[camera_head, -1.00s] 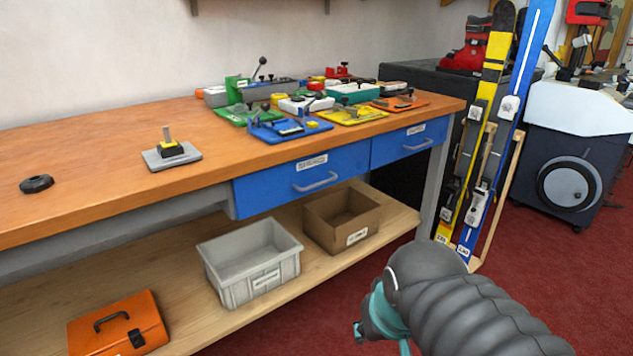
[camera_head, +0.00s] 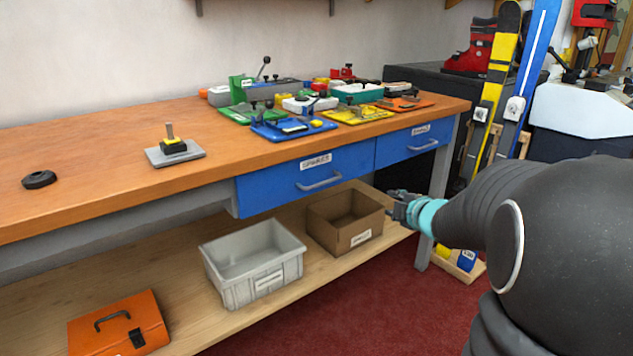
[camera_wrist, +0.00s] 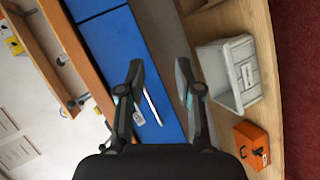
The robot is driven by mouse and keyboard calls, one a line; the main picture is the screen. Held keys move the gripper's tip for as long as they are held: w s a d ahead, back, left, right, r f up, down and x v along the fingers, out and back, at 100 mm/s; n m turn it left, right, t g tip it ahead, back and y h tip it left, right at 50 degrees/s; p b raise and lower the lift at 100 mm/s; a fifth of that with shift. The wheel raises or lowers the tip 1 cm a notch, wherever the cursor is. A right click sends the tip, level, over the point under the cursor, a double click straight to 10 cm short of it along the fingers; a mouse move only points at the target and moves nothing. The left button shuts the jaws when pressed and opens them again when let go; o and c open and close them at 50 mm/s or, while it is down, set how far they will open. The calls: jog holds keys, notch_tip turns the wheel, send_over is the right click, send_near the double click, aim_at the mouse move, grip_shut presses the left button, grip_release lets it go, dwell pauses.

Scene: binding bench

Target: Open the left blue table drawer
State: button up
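The left blue table drawer (camera_head: 267,190) is under the wooden tabletop, its front flush with the bench and shut. It has a pale bar handle (camera_head: 318,181) and a white label (camera_head: 315,161). In the wrist view the view is turned, and the drawer front (camera_wrist: 166,55) and handle (camera_wrist: 152,107) show between and behind my fingers. My gripper (camera_head: 397,208) is in front of the bench, right of and lower than the handle, apart from it. In the wrist view my gripper (camera_wrist: 159,67) has its two fingers spread with nothing between them.
The right blue drawer (camera_head: 394,148) is shut beside it. On the lower shelf stand a cardboard box (camera_head: 362,224), a grey bin (camera_head: 262,287) and an orange toolbox (camera_head: 130,325). Tools and coloured plates lie on the tabletop (camera_head: 90,150). Red floor (camera_head: 370,320) in front is clear.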

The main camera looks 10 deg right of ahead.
aim_at(328, 182)
jog(key=a+r+n+y, duration=0.4)
jog(key=a+n+y, duration=0.25)
jog(key=a, duration=0.25)
jog(key=shift+n, duration=0.45)
jog(key=x, duration=1.3)
jog(key=shift+w+d+r, duration=0.2)
jog(key=shift+w+d, duration=0.05)
jog(key=shift+d, duration=0.1)
grip_shut()
